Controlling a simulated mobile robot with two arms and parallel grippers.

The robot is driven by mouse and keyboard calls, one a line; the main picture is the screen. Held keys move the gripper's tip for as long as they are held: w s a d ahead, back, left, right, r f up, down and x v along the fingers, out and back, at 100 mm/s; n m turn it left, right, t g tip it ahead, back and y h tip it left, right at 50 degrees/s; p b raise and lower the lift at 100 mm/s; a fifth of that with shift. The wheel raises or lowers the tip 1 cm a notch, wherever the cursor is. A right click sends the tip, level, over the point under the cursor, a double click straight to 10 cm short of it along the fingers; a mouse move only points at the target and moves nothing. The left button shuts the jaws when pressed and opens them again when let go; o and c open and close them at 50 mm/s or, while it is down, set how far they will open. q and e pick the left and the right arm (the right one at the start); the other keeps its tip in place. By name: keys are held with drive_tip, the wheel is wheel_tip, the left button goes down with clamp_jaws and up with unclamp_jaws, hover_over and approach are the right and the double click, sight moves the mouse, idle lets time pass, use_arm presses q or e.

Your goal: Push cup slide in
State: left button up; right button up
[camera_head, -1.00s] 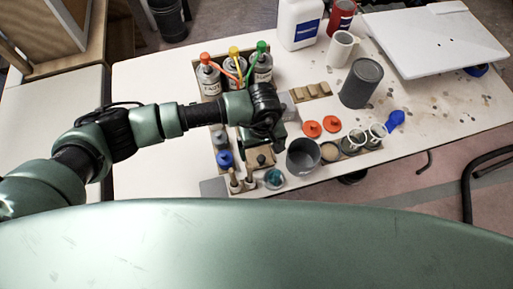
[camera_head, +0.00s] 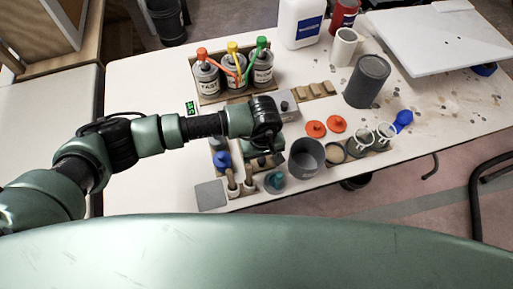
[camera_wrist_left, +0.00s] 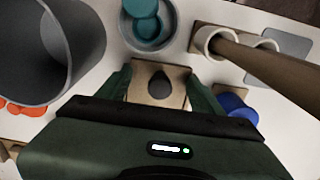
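A small wooden piece with a dark rounded knob (camera_wrist_left: 159,86), which may be the cup slide, lies between my fingers in the left wrist view. My left gripper (camera_wrist_left: 160,92) is open, one green finger on each side of the piece; contact cannot be told. In the head view my left gripper (camera_head: 262,156) points down at the near part of the table and hides most of that piece. A dark grey cup (camera_head: 307,158) stands just right of the gripper, and it fills the upper left of the left wrist view (camera_wrist_left: 88,45). My right gripper is not in view.
A blue-topped item (camera_head: 222,161), brush handles (camera_head: 232,181) and a jar with teal contents (camera_head: 275,181) crowd the near left. A grey box with a knob (camera_head: 284,105), red lids (camera_head: 316,129) and a grey can (camera_head: 367,82) stand beyond. The white table (camera_head: 155,92) is clear at left.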

use_arm(q)
drive_tip(key=c, duration=1.2)
drive_tip(key=shift+w+a+f+b, duration=0.1)
drive_tip(key=shift+w+a+b, duration=0.2)
drive_tip(key=shift+w+b, duration=0.45)
drive_tip(key=shift+w+a+b, duration=0.25)
drive_tip(key=shift+w+b, duration=0.3)
drive_tip(key=shift+w, duration=0.35)
drive_tip(key=shift+w+a+b, duration=0.5)
drive_tip(key=shift+w+b, duration=0.85)
drive_tip(key=shift+w, duration=0.15)
drive_tip(key=shift+w+a+b, duration=0.45)
drive_tip(key=shift+w+b, duration=0.95)
drive_tip(key=shift+w, duration=0.05)
drive_tip(key=shift+w+a+b, duration=0.5)
drive_tip(key=shift+w+b, duration=0.85)
drive_tip(key=shift+w, duration=0.15)
drive_tip(key=o, duration=1.9)
drive_tip(key=shift+s, duration=0.1)
drive_tip(key=shift+r+p, duration=1.45)
drive_tip(key=shift+r, duration=2.2)
